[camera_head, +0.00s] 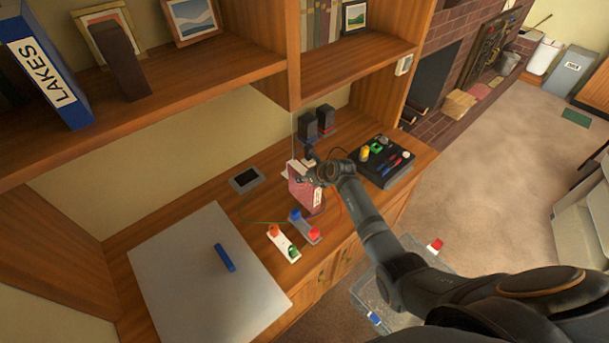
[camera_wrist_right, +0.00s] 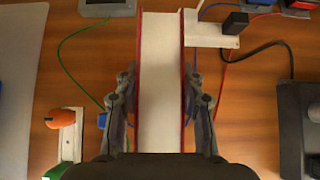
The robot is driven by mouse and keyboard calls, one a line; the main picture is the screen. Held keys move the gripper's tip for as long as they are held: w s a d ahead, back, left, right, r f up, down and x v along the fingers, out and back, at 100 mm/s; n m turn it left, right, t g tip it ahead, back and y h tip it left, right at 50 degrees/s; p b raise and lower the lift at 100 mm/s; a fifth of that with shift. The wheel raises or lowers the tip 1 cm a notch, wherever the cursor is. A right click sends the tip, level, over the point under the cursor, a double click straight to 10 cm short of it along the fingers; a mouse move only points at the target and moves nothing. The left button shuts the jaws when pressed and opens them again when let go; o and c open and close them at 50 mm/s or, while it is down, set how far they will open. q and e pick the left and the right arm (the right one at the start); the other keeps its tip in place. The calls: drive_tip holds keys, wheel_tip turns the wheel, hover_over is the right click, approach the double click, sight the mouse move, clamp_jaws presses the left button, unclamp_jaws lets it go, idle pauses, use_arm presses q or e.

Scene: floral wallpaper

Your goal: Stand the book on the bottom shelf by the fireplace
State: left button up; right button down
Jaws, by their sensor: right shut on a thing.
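A red book (camera_head: 303,190) with a pale label is upright above the wooden counter, also seen from its page edge in the right wrist view (camera_wrist_right: 161,85). My right gripper (camera_head: 318,172) is shut on it, with one finger on each cover in the wrist view (camera_wrist_right: 160,95). I cannot tell whether the book touches the counter. The shelf nearest the fireplace (camera_head: 355,62) holds a row of books (camera_head: 320,22) and a framed picture (camera_head: 354,16). The brick fireplace (camera_head: 455,50) stands right of the shelf unit. My left gripper is not in view.
Around the book on the counter (camera_head: 125,285) are a power strip (camera_head: 284,243), a black tray of small items (camera_head: 385,162), dark speakers (camera_head: 316,122) and loose cables. A grey board (camera_head: 200,280) lies at left. The left shelf holds a blue LAKES binder (camera_head: 45,75) and frames.

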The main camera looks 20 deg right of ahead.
drive_tip(key=c, duration=0.8)
unclamp_jaws()
drive_tip(key=shift+f, duration=0.15)
drive_tip(key=v, duration=0.3)
drive_tip(key=shift+w, duration=0.1)
drive_tip(key=p+v, duration=0.5)
drive_tip(key=v, duration=0.4)
drive_tip(key=shift+p, duration=0.4)
